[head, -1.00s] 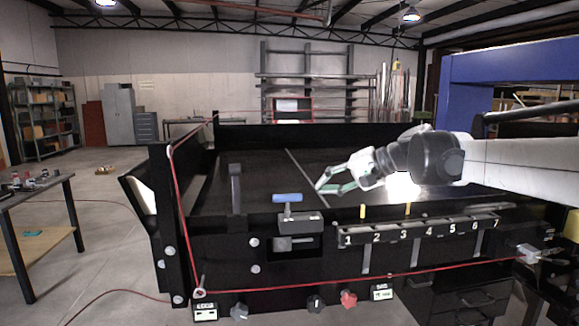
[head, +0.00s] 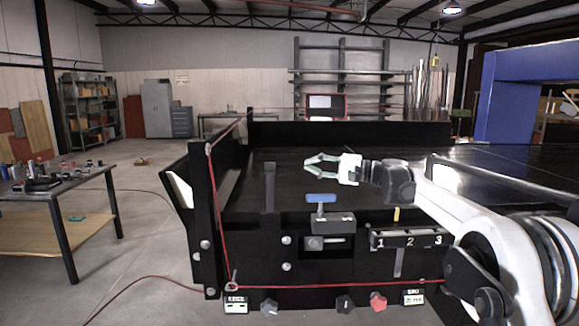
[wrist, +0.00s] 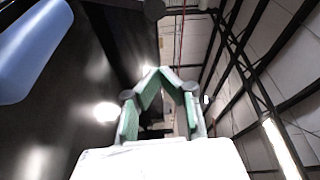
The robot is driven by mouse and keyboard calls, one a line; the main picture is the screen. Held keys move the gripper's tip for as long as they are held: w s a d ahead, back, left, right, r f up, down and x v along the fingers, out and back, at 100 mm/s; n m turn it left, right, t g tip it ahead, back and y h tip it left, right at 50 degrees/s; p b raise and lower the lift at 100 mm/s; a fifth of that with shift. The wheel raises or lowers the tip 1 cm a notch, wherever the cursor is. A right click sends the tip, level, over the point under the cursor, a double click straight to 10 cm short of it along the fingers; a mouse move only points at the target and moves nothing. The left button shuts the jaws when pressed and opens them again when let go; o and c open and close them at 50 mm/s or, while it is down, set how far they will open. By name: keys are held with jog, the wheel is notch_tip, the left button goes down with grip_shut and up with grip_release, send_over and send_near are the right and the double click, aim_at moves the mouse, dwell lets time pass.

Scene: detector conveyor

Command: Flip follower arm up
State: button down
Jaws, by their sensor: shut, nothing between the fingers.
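My gripper (head: 309,166) is shut and empty, above the dark conveyor bed and pointing left. In the wrist view its green-padded fingers (wrist: 158,75) meet at the tips. A dark upright arm (head: 269,188) stands on the front left of the conveyor, left of the gripper and apart from it. A blue-handled T-shaped lever (head: 321,198) stands on a black block below the gripper in the picture. Its blue handle is large at the upper left of the wrist view (wrist: 35,50). No label shows which part is the follower arm.
The numbered rail (head: 408,240) with a yellow peg (head: 396,214) lies right of the lever. A red cord (head: 217,220) runs along the left post and front. Black side walls (head: 228,165) bound the bed. A workbench (head: 60,190) stands at far left.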

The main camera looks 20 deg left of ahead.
aim_at(270, 187)
jog(key=s+a+p, duration=0.2)
jog(key=s+a, duration=0.2)
jog(key=a, duration=0.4)
jog(key=shift+s, duration=0.4)
dwell(0.4)
